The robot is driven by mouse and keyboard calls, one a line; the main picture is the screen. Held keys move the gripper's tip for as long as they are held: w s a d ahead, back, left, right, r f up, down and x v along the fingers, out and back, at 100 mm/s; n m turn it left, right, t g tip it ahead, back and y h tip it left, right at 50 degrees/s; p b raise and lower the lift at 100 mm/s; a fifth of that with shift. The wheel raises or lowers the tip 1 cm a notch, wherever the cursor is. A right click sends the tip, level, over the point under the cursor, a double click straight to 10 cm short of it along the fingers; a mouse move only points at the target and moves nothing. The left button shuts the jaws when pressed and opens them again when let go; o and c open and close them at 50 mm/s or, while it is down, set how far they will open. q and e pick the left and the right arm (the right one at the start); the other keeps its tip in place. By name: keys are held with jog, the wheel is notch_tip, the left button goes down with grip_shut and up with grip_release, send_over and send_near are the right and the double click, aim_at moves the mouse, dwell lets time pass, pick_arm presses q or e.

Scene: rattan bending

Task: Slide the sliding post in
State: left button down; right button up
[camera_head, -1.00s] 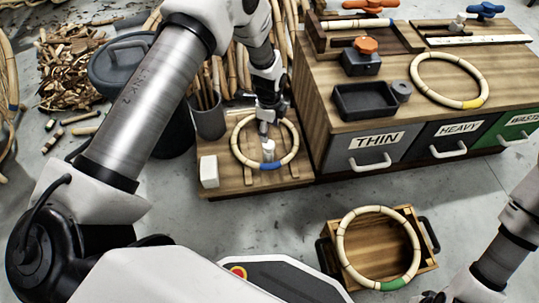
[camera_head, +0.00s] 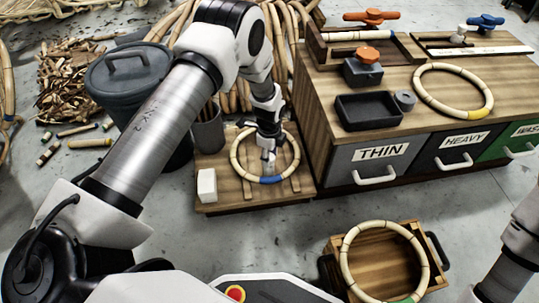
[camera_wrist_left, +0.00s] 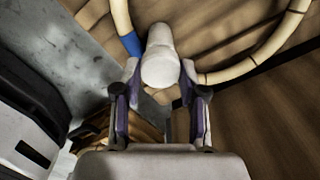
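The sliding post (camera_wrist_left: 160,62) is a short white round post on the left wooden board (camera_head: 222,196), inside a rattan ring with a blue band (camera_head: 240,165). The ring lies around the post and also shows in the left wrist view (camera_wrist_left: 262,58). My left gripper (camera_head: 268,152) points down inside the ring. In the left wrist view its fingers (camera_wrist_left: 160,80) stand close on both sides of the post and look shut on it; the exact contact is hard to see. The post's foot is partly hidden.
A white block (camera_head: 207,186) stands at the board's left corner. A dark cup of sticks (camera_head: 208,130) and a lidded bin (camera_head: 130,80) are behind left. The drawer cabinet (camera_head: 340,152) is close on the right. A crate with a green-banded ring (camera_head: 345,262) stands in front.

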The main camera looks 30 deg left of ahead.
pick_arm(q)
jog(key=w+a+b, duration=0.3)
jog(key=w+a, duration=0.3)
jog(key=w, duration=0.2)
jog(key=shift+w+a+b, duration=0.25)
jog(key=shift+w+b, duration=0.1)
jog(key=shift+w, duration=0.05)
jog(key=c, duration=1.1)
grip_release()
jog(key=shift+r, duration=0.1)
jog(key=o, duration=0.5)
jog(key=shift+c, duration=0.2)
notch_tip(320, 180, up, 12)
